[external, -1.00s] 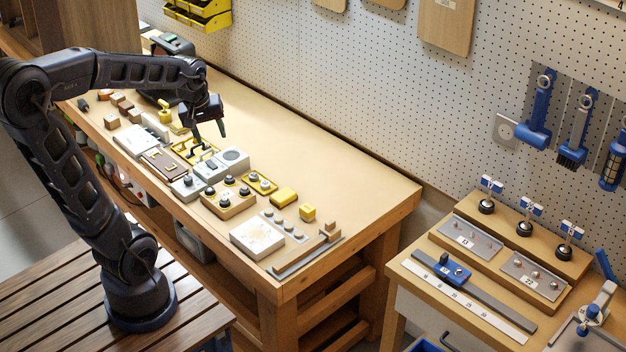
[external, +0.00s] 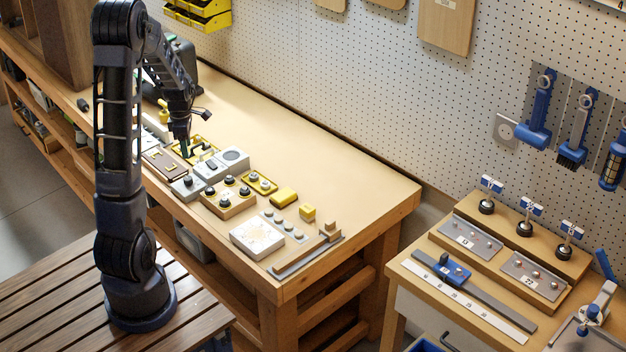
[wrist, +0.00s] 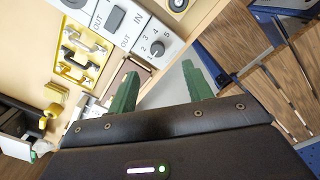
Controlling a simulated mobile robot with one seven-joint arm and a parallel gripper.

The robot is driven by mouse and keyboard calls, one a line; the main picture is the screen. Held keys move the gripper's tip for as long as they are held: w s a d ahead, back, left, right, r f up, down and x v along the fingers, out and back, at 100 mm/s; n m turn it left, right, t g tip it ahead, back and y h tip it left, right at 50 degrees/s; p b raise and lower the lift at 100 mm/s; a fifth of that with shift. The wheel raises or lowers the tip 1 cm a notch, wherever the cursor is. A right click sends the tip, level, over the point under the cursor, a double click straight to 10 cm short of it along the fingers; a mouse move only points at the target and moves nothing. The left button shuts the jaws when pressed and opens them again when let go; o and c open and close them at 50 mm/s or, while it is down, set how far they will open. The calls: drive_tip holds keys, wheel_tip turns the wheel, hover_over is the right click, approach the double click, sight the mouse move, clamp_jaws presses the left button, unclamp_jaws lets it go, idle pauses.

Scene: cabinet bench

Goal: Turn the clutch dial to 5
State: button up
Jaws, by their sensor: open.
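The clutch dial is a dark round knob (wrist: 157,47) on a pale grey box with numbers from 2 to 5 visible around it in the wrist view. Its pointer setting is too small to read. In the external view the grey box (external: 180,193) with its dark knob stands at the front edge of the bench. My gripper (external: 185,152) points down above the bench, beyond the dial box and to its left. In the wrist view my gripper (wrist: 160,72) is open and empty, its two green fingers apart, with the dial ahead of the fingertips and not between them.
A grey IN/OUT switch box (wrist: 116,19) adjoins the dial. A yellow tray with handles (wrist: 70,68) and a brown plate (external: 163,165) lie near my gripper. A wooden block with several knobs (external: 230,205) stands to the right. The back of the bench (external: 320,165) is clear.

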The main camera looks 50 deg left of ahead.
sight(187, 178)
drive_tip(key=shift+n, duration=0.6)
drive_tip(key=f, duration=0.4)
drive_tip(key=a+f, duration=0.1)
drive_tip(key=f, duration=0.7)
drive_tip(key=shift+s+a+f, duration=0.25)
drive_tip(key=shift+a+f, duration=0.05)
drive_tip(key=shift+a, duration=0.05)
drive_tip(key=c, duration=1)
drive_tip(key=shift+o, duration=0.2)
